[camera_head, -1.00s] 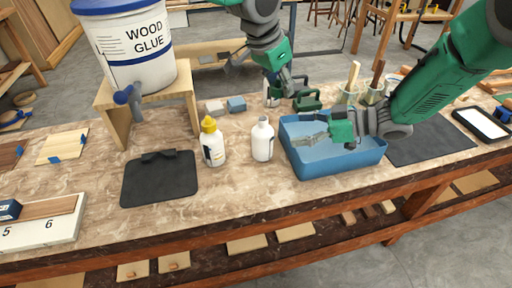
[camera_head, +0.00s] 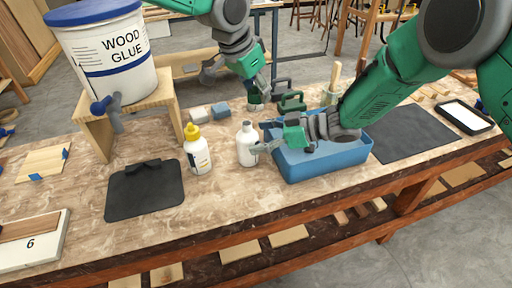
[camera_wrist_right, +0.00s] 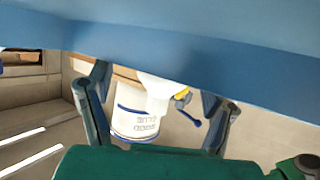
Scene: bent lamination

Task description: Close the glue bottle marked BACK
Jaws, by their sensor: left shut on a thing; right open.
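A white bottle (camera_head: 247,146) without a yellow cap stands upright on the bench, left of the blue tray. A white bottle with a yellow cap (camera_head: 197,150) stands upright to its left. I cannot read a BACK mark on either. My right gripper (camera_head: 262,147) is open, low over the tray's left edge, its fingers close to the uncapped bottle; contact is unclear. In the right wrist view, white bottle surface (camera_wrist_right: 155,86) shows between the spread fingers (camera_wrist_right: 155,108). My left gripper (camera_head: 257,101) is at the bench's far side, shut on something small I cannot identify.
The blue tray (camera_head: 325,166) lies under my right gripper. A wood glue bucket (camera_head: 108,62) sits on a wooden stand at left. A black mat (camera_head: 145,189) lies front left. Green clamp-like items (camera_head: 291,102) lie near my left gripper. A dark mat (camera_head: 410,133) lies right.

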